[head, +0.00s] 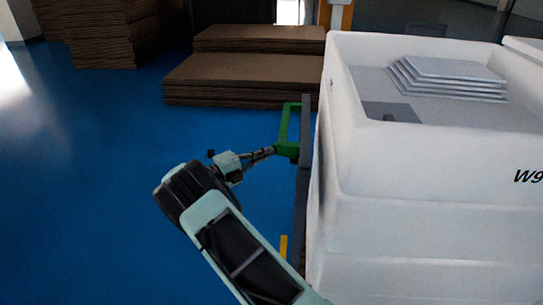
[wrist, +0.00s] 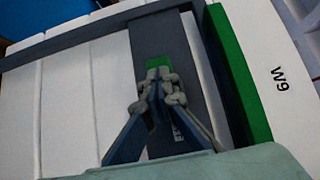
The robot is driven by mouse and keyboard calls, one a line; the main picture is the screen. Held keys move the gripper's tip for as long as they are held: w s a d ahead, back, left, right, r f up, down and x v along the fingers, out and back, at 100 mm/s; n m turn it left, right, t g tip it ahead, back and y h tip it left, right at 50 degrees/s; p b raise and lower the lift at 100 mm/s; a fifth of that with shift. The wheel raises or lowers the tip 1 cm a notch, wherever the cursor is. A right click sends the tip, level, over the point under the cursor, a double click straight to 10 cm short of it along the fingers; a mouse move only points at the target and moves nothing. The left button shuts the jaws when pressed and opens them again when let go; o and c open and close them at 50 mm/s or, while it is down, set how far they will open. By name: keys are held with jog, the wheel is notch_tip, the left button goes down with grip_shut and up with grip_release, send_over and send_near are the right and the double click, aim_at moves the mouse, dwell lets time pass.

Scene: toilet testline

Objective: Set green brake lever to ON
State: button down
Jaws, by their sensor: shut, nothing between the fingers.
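A green lever (head: 285,130) shaped like an open frame stands at the left side of the white tub, beside a dark grey post. My gripper (head: 270,152) reaches its lower end from the left; I cannot tell in the head view whether they touch. In the wrist view my gripper (wrist: 160,80) is shut and empty over a dark grey panel (wrist: 150,42). A small green patch (wrist: 158,62) shows right at the fingertips, partly hidden by them. A long green bar (wrist: 238,75) runs along the right side of the fingers. No ON marking is readable.
The large white tub (head: 420,170) marked W9 fills the right side and holds stacked grey sheets (head: 450,75). Brown cardboard stacks (head: 240,80) lie behind the lever. A yellow piece (head: 283,246) is low by the tub. The blue floor (head: 90,200) is free at left.

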jog(key=shift+w+d, duration=0.15)
jog(key=shift+w, duration=0.35)
jog(key=shift+w+d, duration=0.15)
jog(key=shift+w, duration=0.35)
